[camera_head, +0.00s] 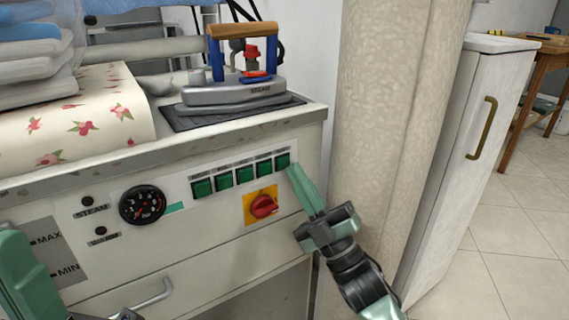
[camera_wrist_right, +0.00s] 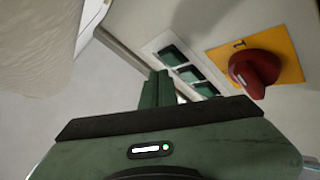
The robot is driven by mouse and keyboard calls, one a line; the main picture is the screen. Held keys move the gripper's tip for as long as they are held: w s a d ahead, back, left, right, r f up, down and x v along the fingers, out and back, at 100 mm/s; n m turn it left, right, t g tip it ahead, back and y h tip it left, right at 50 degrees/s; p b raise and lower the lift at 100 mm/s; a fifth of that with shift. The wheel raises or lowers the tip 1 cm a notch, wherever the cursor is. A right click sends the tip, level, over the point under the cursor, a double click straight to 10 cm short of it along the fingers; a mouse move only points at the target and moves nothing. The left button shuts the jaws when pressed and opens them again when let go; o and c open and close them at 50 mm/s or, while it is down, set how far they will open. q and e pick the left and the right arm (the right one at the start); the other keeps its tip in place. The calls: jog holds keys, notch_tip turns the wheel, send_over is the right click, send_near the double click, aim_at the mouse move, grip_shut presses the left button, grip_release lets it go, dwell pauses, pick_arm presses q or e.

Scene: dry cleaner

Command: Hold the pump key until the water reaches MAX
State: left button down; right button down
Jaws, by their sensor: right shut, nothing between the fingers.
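A row of several green keys (camera_head: 224,181) runs along the white front panel; their small labels are too fine to read. My right gripper (camera_head: 293,171) is shut and empty, its fingertips at the rightmost green key (camera_head: 282,161). I cannot tell whether they touch or press it. In the right wrist view the closed fingers (camera_wrist_right: 156,89) are beside the green keys (camera_wrist_right: 188,73). The grey level plate (camera_head: 58,250) with MAX and MIN marks is at the lower left. My left arm partly covers that area, and no water level shows.
A red knob (camera_head: 264,206) on a yellow plate sits below the keys. A round black gauge (camera_head: 142,205) is left of them. An iron (camera_head: 233,92) stands on a dark mat above. A pale column (camera_head: 385,130) and white cabinet (camera_head: 468,150) stand close on the right.

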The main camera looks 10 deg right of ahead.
jog(key=shift+w, duration=0.15)
dwell(0.8)
jog(key=shift+w+a, duration=0.15)
jog(key=shift+w, duration=0.1)
jog(key=shift+w, duration=0.1)
dwell(0.4)
jog(key=shift+w+a, duration=0.15)
jog(key=shift+w, duration=0.1)
dwell(1.0)
